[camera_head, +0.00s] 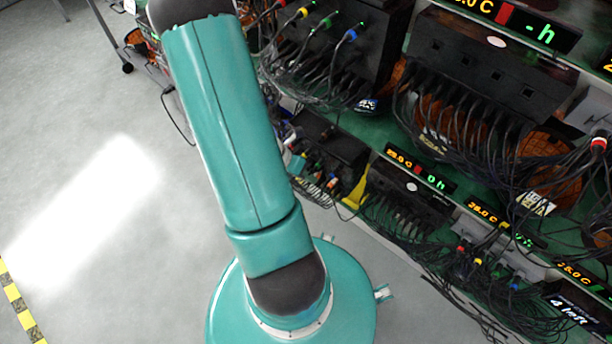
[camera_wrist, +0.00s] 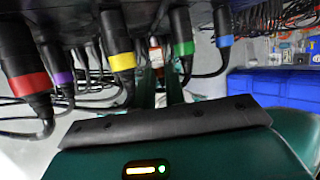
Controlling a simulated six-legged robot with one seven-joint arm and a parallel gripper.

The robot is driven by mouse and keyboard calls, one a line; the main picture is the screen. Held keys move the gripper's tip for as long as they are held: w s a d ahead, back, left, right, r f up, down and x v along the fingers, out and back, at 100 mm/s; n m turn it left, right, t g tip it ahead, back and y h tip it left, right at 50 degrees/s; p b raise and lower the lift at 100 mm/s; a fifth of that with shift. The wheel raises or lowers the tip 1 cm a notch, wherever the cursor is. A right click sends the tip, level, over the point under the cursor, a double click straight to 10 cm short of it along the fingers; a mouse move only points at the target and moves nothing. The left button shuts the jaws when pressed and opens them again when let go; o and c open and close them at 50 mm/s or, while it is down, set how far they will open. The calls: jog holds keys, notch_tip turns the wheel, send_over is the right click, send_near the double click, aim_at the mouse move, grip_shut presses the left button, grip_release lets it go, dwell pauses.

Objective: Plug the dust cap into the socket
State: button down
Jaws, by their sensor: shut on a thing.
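My gripper (camera_wrist: 160,72) shows in the wrist view as two teal fingers reaching up under the rack, between the yellow-ringed and green-ringed plugs. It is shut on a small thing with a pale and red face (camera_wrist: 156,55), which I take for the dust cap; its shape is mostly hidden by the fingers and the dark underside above. The socket cannot be made out, and I cannot tell whether the cap touches it. In the head view, my teal arm hides the gripper and the cap.
In the wrist view, plugs with red (camera_wrist: 30,84), purple (camera_wrist: 63,77), yellow (camera_wrist: 122,62), green (camera_wrist: 183,48) and blue (camera_wrist: 225,41) rings crowd around the fingers, with cables hanging. Blue bins (camera_wrist: 258,86) stand at right. The head view shows cabled shelves (camera_head: 480,165) right and clear floor (camera_head: 90,130) left.

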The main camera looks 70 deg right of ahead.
jog(key=shift+s+d, duration=0.3)
jog(key=shift+d, duration=0.4)
jog(key=shift+a, duration=0.15)
jog(key=shift+w+a, duration=0.25)
jog(key=shift+a, duration=0.15)
dwell(0.5)
jog(key=shift+s+d, duration=0.25)
jog(key=shift+d, duration=0.3)
dwell(1.0)
jog(key=c, duration=1.4)
grip_release()
jog(key=v, duration=1.4)
jog(key=shift+f, duration=0.1)
